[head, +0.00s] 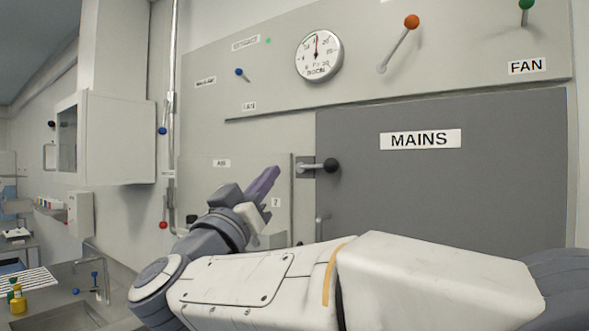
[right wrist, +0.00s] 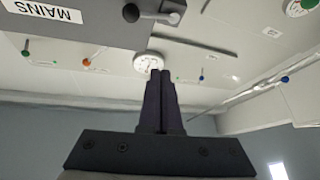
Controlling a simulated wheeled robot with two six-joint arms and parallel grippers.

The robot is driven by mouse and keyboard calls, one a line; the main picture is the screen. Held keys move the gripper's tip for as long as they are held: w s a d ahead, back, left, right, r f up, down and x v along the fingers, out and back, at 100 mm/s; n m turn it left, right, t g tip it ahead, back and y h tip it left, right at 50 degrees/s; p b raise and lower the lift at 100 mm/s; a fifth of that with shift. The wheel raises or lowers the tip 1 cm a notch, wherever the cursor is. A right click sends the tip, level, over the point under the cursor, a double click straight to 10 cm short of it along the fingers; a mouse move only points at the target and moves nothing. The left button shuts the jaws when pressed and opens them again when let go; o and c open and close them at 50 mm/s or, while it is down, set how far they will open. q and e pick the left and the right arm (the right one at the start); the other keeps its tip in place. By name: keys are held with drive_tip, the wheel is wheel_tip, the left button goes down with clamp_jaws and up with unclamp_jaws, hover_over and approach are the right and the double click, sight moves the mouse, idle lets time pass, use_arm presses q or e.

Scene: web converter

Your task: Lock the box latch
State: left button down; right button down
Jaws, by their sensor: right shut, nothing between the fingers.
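The grey MAINS box door (head: 440,190) fills the right of the head view and looks closed. A latch with a black ball knob (head: 331,165) sits at its upper left edge, its short bar roughly level. The latch knob also shows at the top of the right wrist view (right wrist: 131,12). My right gripper (head: 270,178) is shut and empty, left of the latch and apart from it, its fingers pointing up and right. Its closed fingers also show in the right wrist view (right wrist: 160,76). My right forearm hides the lower part of the door. My left gripper is not in view.
Above the door are a round dial (head: 319,56), an orange-knobbed lever (head: 411,22) and a green-knobbed FAN lever (head: 526,4). A blue-knobbed lever (head: 239,72) is upper left. A sink (head: 60,318) and a wall cabinet (head: 120,140) stand at left.

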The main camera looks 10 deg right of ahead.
sight(311, 166)
drive_tip(key=shift+m+g+h, duration=0.6)
drive_tip(key=shift+m+h, duration=0.1)
drive_tip(key=shift+h, duration=0.2)
drive_tip(key=w+d+p, duration=0.2)
drive_tip(key=d, duration=0.1)
drive_tip(key=w+d+r+p, duration=0.1)
drive_tip(key=w+d+p, duration=0.1)
drive_tip(key=w+d, duration=0.1)
drive_tip(key=w+d+r+p, duration=0.1)
drive_tip(key=w+d+p, duration=0.1)
drive_tip(key=d, duration=0.1)
drive_tip(key=shift+w+d, duration=0.1)
drive_tip(key=shift+w, duration=0.1)
drive_tip(key=shift+w+d+f+m+g+h+b, duration=0.15)
drive_tip(key=shift+f+m+h+b, duration=0.2)
drive_tip(key=shift+b, duration=0.25)
drive_tip(key=shift+d+f+m+g+h+b, duration=0.15)
drive_tip(key=shift+f+m+b, duration=0.1)
drive_tip(key=shift+m+b, duration=0.3)
drive_tip(key=shift+a, duration=0.1)
